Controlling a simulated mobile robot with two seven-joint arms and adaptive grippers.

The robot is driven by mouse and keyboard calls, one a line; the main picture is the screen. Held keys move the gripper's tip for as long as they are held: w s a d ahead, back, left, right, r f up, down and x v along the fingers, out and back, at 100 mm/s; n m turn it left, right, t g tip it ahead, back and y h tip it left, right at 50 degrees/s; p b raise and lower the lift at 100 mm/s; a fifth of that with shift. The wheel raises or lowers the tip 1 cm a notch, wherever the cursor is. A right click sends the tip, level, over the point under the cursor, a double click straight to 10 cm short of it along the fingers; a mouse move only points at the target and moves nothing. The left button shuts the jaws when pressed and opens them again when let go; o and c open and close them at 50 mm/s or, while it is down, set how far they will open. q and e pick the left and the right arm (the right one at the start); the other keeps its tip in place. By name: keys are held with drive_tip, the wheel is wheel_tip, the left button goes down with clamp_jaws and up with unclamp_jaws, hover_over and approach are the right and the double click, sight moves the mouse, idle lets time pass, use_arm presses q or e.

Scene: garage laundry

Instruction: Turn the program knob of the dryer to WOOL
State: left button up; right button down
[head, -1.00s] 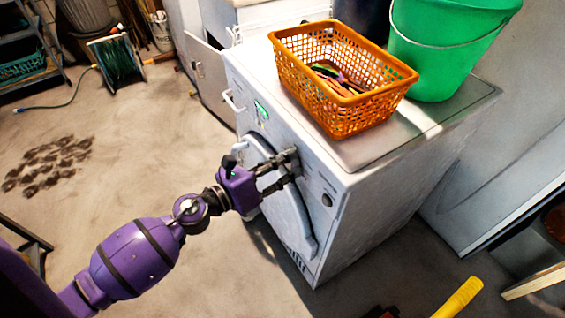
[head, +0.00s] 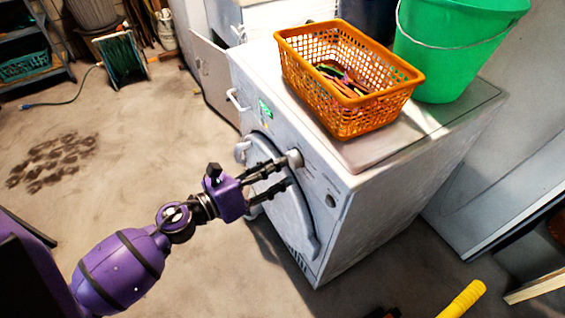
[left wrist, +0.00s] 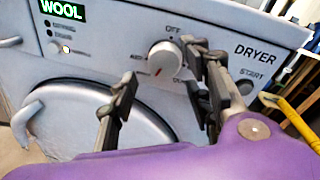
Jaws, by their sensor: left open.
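The white dryer (head: 385,200) stands in the middle of the head view, its front facing my left arm. Its round program knob (head: 295,158) shows fully in the left wrist view (left wrist: 166,57), with a red mark toward its lower left. The dryer's display (left wrist: 62,10) reads WOOL in green. My left gripper (head: 284,174) is open and empty. Its fingers are just in front of the panel, below and beside the knob, and seem clear of it. In the left wrist view the right finger overlaps dial lettering. My right gripper is not in view.
An orange basket (head: 300,75) with colourful items and a green bucket (head: 450,50) stand on the dryer top. The round door (head: 285,205) lies below the knob. A yellow handle (head: 463,298) shows at the bottom edge. The floor to the left is mostly open.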

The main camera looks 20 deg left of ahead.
use_arm(q)
drive_tip(key=v, duration=0.8)
